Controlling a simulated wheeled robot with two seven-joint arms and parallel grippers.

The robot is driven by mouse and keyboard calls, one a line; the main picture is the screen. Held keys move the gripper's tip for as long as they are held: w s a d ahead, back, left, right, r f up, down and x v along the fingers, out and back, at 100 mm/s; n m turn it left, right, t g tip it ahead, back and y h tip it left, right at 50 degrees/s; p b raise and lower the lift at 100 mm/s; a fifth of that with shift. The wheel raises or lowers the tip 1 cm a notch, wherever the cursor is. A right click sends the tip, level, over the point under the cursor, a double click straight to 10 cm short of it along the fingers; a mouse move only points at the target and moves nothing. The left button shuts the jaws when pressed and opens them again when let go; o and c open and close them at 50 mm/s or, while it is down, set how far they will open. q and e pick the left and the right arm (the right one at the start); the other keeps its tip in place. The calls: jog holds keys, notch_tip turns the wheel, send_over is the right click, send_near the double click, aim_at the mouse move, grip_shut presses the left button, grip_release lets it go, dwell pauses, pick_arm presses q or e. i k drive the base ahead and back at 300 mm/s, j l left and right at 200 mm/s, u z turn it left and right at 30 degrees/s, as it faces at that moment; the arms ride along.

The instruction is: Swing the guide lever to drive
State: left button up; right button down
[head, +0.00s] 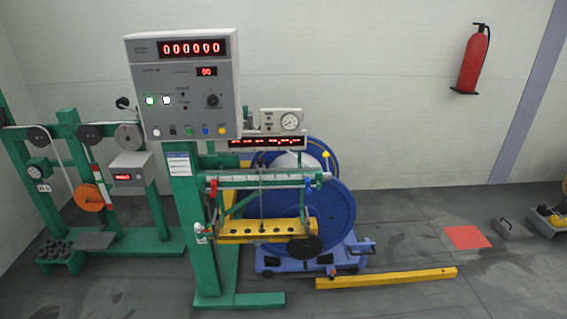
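A green machine frame (203,262) stands in the middle of the head view with a grey control box (186,88) on top. A traverse rod (262,181) runs across it, with a red part at its left end and a blue part at its right. A thin lever with a yellow knob (325,154) stands upright near the rod's right end. Neither gripper is in view.
A large blue reel (335,210) stands behind the rod on a blue wheeled base (350,256). A yellow bar (387,278) lies on the floor in front. Another green stand (70,150) is at the left. A red floor patch (467,237) and open floor are at the right.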

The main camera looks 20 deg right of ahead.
aim_at(327, 176)
jog(key=i+l+u, duration=0.15)
jog(key=l, duration=0.5)
jog(key=i+l+u, duration=0.15)
jog(key=l, duration=0.55)
jog(key=l+u, duration=0.15)
jog(key=l, duration=0.5)
